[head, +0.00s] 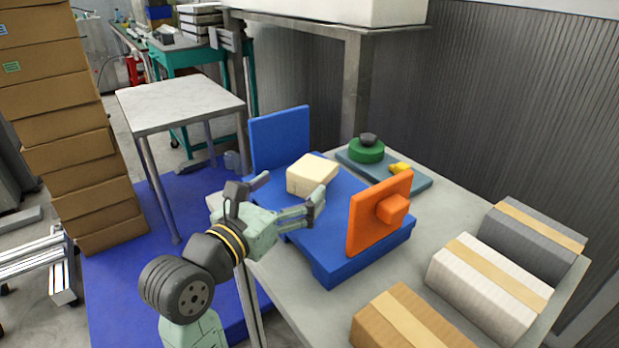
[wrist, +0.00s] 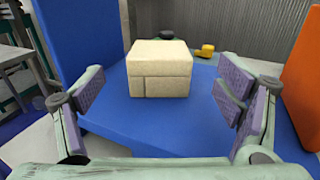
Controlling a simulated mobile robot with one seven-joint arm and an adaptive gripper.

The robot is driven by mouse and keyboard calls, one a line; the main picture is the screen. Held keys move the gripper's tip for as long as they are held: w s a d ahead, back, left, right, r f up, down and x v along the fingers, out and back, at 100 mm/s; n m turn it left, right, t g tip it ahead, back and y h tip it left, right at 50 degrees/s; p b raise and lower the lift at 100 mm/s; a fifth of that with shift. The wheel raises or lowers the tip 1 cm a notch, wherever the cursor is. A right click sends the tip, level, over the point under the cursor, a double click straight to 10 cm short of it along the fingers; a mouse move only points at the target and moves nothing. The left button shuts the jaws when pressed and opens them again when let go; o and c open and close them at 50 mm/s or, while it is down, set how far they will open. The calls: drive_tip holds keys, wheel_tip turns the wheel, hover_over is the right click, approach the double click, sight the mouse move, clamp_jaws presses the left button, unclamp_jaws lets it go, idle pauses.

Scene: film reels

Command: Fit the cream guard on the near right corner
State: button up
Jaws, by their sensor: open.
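A cream block (head: 312,175) sits on the blue base (head: 345,266), between an upright blue plate (head: 279,140) and an upright orange plate (head: 368,222) with an orange knob. In the wrist view the cream block (wrist: 160,82) shows a seam across its front and a short upright seam at lower left. I cannot tell whether the seamed portions are separate guards. My gripper (head: 290,190) is open and empty, level with the block's near side. In the wrist view the fingers (wrist: 162,95) stand wide on either side, with the block centred ahead, apparently untouched.
Behind the base, a teal board (head: 425,178) holds a green round piece (head: 366,151) and a yellow piece (head: 400,168). Grey, white (head: 487,285) and brown boxes with tan bands line the right side of the table. The orange plate stands close right of my gripper.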

sight(312, 167)
drive_tip(key=p+x, duration=0.1)
drive_tip(key=x, duration=0.6)
drive_tip(key=shift+w+d+r+p, duration=0.15)
drive_tip(key=shift+w+d+p, duration=0.05)
drive_tip(key=shift+w+p, duration=0.15)
drive_tip(key=shift+c, duration=0.2)
drive_tip(key=c, duration=1.3)
